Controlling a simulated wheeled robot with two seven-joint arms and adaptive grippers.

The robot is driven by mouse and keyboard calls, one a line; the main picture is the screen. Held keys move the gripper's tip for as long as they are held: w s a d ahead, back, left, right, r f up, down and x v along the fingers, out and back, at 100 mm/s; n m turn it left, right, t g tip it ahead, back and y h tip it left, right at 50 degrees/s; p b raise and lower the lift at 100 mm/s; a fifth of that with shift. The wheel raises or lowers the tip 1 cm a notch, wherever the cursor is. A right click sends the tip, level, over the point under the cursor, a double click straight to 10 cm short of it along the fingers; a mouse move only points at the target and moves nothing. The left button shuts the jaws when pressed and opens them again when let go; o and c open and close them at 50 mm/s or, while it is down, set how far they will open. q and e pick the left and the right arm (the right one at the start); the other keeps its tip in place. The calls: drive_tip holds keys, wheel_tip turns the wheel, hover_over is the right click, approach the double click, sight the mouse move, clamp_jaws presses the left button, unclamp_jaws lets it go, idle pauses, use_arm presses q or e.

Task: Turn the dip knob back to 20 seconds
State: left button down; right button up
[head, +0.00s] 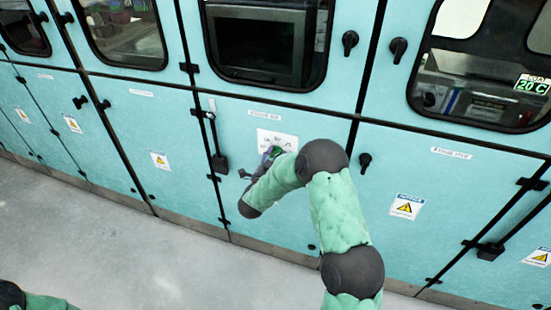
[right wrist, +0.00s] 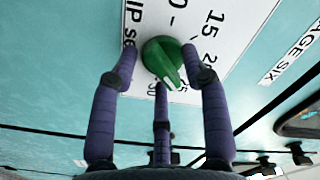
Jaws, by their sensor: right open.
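The dip knob (right wrist: 160,57) is green and round with a pale pointer line aimed at the lower right in the right wrist view. It sits on a white dial plate (right wrist: 140,12) with printed numbers; fingers partly cover the lower ones, so I cannot tell the exact setting. My right gripper (right wrist: 160,60) has purple fingers spread around the knob, one on each side and one below. It is open; contact is unclear.
The plate is on a turquoise cabinet front (head: 310,125) in a row of cabinets. A black handle (head: 218,162) is left of the plate, and a dark latch knob (head: 364,160) is to the right. The grey floor (head: 110,235) in front is clear.

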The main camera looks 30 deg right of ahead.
clamp_jaws()
drive_tip(key=shift+r+n, duration=0.1)
drive_tip(key=shift+n, duration=0.2)
drive_tip(key=n+p, duration=0.3)
drive_tip(key=n, duration=0.1)
drive_tip(key=shift+r, duration=0.15)
drive_tip(key=shift+n+p, duration=1.05)
drive_tip(key=shift+n, duration=0.95)
